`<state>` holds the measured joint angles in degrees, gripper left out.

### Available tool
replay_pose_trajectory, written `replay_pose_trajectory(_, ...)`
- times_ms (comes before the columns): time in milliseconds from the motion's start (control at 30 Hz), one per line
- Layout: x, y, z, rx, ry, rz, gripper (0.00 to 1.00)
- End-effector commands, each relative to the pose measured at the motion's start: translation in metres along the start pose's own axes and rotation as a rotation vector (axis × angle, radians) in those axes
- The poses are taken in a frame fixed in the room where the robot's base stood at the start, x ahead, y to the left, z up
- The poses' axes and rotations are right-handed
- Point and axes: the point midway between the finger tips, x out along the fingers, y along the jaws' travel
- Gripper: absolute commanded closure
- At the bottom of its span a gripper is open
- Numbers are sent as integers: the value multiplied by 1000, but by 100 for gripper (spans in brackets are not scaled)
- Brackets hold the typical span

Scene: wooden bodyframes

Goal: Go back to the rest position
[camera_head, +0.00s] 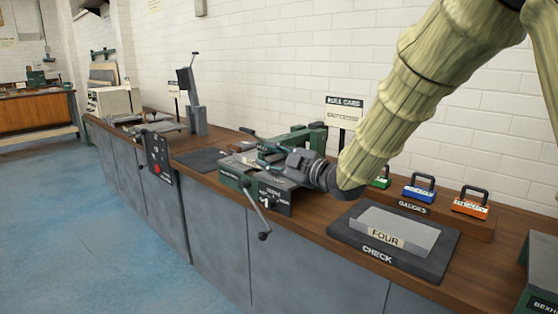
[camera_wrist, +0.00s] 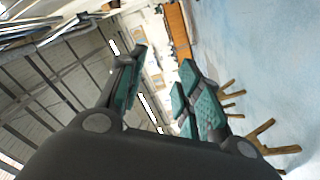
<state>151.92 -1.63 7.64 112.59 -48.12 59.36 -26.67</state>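My gripper (camera_head: 268,157) is at the end of my arm, which reaches in from the upper right in the head view. It appears in front of or above the dark green machine (camera_head: 236,176) on the bench; the exact gap is hard to tell. In the wrist view my gripper (camera_wrist: 164,68) has its two green-padded fingers spread apart, with nothing between them. The wrist view is rolled, with the ceiling at left and the blue floor at right.
The wooden bench (camera_head: 306,222) runs along the white brick wall. At right are a grey block marked FOUR (camera_head: 388,230) on a dark CHECK pad (camera_head: 435,265), and several coloured gauges, including a blue one (camera_head: 420,192) and an orange one (camera_head: 470,207). The blue floor (camera_head: 90,240) at left is clear.

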Motion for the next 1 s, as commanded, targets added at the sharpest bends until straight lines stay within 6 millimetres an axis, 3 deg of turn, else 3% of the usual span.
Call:
replay_pose_trajectory(267, -11, -24, 35, 77, -63, -5, 65)
replay_pose_trajectory(567, -28, -74, 87, 216, -170, -21, 65)
replay_pose_trajectory(767, -51, -136, 138, 369, -292, -40, 65)
replay_pose_trajectory(1000, -106, -243, 208, 611, -513, -66, 65)
